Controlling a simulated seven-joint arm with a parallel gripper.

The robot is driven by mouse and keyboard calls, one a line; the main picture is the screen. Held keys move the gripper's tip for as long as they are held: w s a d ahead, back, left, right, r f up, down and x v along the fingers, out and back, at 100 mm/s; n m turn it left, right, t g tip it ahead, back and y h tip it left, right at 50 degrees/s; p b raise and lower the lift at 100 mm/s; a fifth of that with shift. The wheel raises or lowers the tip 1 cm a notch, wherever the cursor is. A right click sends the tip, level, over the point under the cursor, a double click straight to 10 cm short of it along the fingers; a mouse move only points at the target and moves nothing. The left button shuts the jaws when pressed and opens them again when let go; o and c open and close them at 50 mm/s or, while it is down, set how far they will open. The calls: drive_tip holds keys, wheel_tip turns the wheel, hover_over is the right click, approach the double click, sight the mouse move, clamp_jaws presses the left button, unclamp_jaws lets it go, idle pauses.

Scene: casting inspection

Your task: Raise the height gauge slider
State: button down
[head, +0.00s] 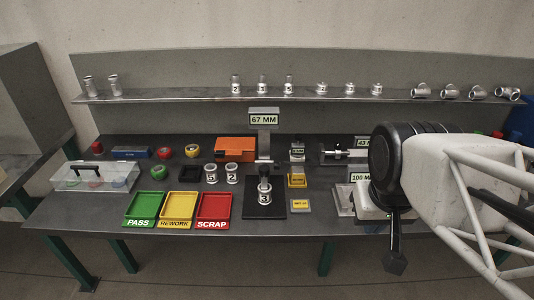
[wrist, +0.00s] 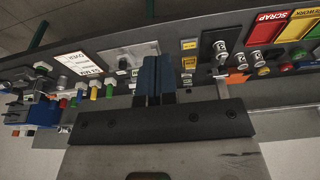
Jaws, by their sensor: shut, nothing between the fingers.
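The height gauge (head: 264,143) stands at the middle of the bench, with a display reading 67 MM on top and a black base (head: 251,211) below. Its slider (head: 264,170) sits low on the column, just above a metal casting marked 3 (head: 265,197); I cannot tell if they touch. In the wrist view the black base (wrist: 237,34) lies to the right of my fingers. My gripper (head: 395,262) hangs at the bench's front right, well apart from the gauge. Its blue fingers (wrist: 154,75) are together in the wrist view and hold nothing.
Green PASS (head: 139,223), yellow REWORK (head: 174,224) and red SCRAP (head: 212,225) trays lie left of the gauge. Castings marked 5 and 2 (head: 232,173) stand behind them. An orange box (head: 235,143) is behind left. A 100 MM device (head: 362,177) stands right, partly behind my arm.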

drive_tip(key=c, duration=1.4)
unclamp_jaws()
drive_tip(key=shift+c, duration=0.2)
drive_tip(key=o, duration=0.5)
drive_tip(key=shift+w+a, duration=0.15)
drive_tip(key=shift+w, duration=0.45)
drive_tip(key=shift+o, duration=1.4)
drive_tip(key=w+a, duration=0.2)
drive_tip(key=w, duration=0.7)
drive_tip(key=shift+w+a+f+n+t, duration=0.3)
drive_tip(key=shift+a+f+n, duration=0.05)
drive_tip(key=shift+n, duration=0.05)
drive_tip(key=n+t+y, duration=0.1)
drive_tip(key=n, duration=0.1)
approach(264, 169)
drive_tip(key=f, duration=0.2)
drive_tip(key=shift+w, duration=0.45)
drive_tip(key=shift+f, duration=0.15)
drive_tip(key=shift+x, duration=3.8)
